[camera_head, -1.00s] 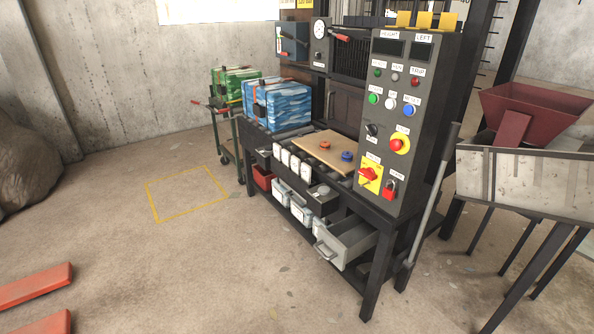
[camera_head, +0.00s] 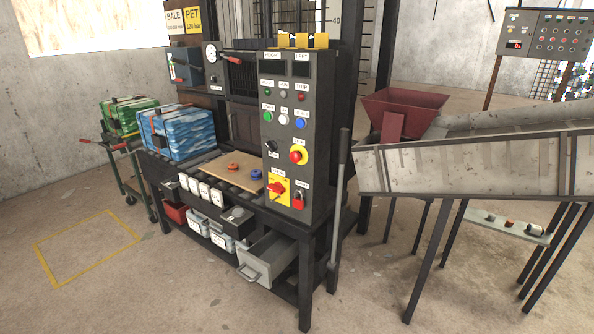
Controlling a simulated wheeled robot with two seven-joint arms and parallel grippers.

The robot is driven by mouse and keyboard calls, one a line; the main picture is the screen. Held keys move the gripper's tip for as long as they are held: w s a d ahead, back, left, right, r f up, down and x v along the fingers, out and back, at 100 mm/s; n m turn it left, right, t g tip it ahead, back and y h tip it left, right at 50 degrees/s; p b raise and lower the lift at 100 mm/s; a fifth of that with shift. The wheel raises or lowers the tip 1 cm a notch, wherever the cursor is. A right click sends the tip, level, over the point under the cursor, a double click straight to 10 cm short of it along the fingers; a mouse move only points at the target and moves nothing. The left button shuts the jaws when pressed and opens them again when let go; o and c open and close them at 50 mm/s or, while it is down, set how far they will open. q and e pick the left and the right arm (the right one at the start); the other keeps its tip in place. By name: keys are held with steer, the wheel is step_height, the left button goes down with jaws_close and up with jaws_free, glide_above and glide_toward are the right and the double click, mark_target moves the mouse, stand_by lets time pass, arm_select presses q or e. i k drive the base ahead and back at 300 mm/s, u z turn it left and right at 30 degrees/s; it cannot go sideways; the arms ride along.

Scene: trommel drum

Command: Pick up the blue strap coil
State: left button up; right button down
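The blue strap coil (camera_head: 256,174) lies on a tan board (camera_head: 211,167) on top of the dark baler bench, just left of the control panel. An orange-red coil (camera_head: 233,167) lies on the same board, to its left and a little farther back. Both coils look small and flat. Neither of my grippers shows in the head view.
The tall control panel (camera_head: 296,135) stands close right of the coils. A grey drawer (camera_head: 267,259) juts out below the bench. Floor in front is clear.

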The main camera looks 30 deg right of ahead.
mark_target(255, 174)
steer(key=z, duration=0.9)
steer(key=i, duration=0.95)
steer(key=z, duration=0.65)
